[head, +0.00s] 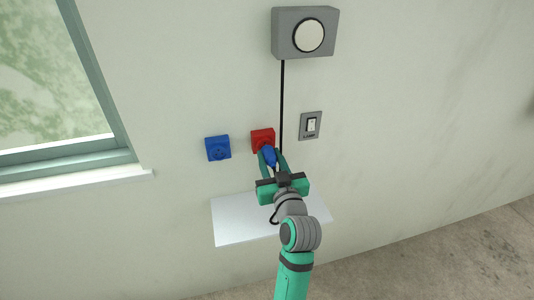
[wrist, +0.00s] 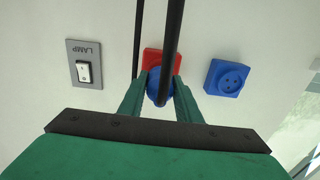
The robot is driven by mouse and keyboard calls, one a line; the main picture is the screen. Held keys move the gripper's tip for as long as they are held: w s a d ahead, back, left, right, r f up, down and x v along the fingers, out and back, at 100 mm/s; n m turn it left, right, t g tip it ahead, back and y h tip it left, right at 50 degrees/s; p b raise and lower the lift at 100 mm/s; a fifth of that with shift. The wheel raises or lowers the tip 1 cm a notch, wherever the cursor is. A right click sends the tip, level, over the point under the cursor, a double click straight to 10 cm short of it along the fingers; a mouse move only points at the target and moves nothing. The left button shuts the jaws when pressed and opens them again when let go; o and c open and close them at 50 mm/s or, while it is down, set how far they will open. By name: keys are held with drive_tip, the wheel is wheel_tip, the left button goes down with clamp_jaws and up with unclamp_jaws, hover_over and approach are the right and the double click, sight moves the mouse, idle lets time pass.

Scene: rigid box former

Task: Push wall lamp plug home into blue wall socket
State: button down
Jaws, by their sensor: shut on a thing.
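My gripper (head: 270,158) is shut on the blue plug (head: 269,155), which also shows between the fingers in the wrist view (wrist: 154,85). A thick black cable runs from the plug across the wrist view. The plug is in front of the red wall socket (head: 262,136) and overlaps its lower part; I cannot tell whether it touches or enters it. The blue wall socket (head: 218,148) is empty, left of the red one in the head view. In the wrist view the blue socket (wrist: 227,78) is on the right, its round recess and holes uncovered.
The grey wall lamp (head: 306,33) is above, with a black cord (head: 282,95) hanging down the wall. A grey switch plate (head: 311,125) marked LAMP is right of the red socket. A pale shelf (head: 232,225) lies below. A window (head: 60,80) is at the left.

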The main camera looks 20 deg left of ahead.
sight(274, 168)
drive_tip(key=shift+v, duration=2.2)
